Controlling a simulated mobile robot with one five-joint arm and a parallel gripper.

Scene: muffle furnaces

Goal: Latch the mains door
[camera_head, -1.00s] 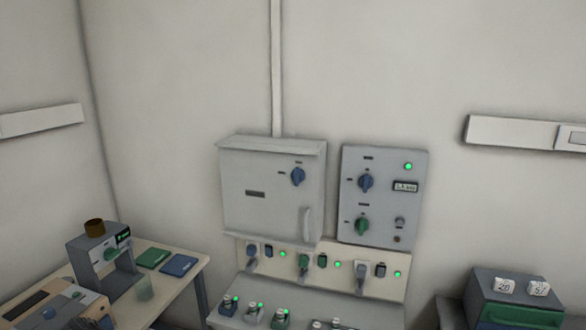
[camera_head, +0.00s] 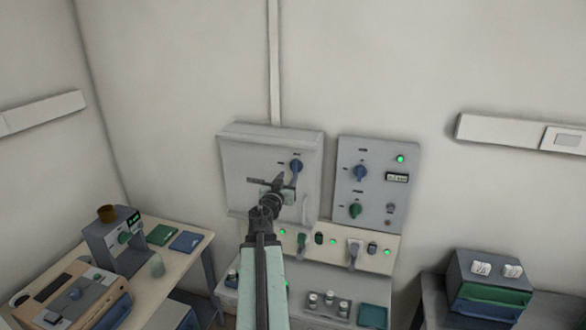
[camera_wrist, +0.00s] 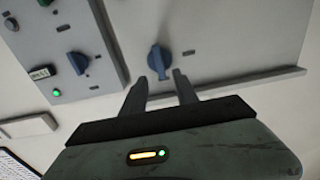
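The mains door is the front of a grey wall cabinet (camera_head: 243,178) and looks closed. A blue rotary knob (camera_head: 297,166) sits at its upper right, its grip bar about upright. My gripper (camera_head: 267,183) is in front of the door, left of and a little below the knob in the head view. In the wrist view my gripper (camera_wrist: 160,77) is open and empty, with the blue knob (camera_wrist: 159,60) just beyond and between its fingertips. I cannot tell whether they touch.
A control panel (camera_head: 371,190) with knobs and a green light stands close right of the cabinet. Plugs and sockets line the strip (camera_head: 383,256) below. A table (camera_head: 195,252) with devices is at left; a green-fronted box (camera_head: 490,297) is at right.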

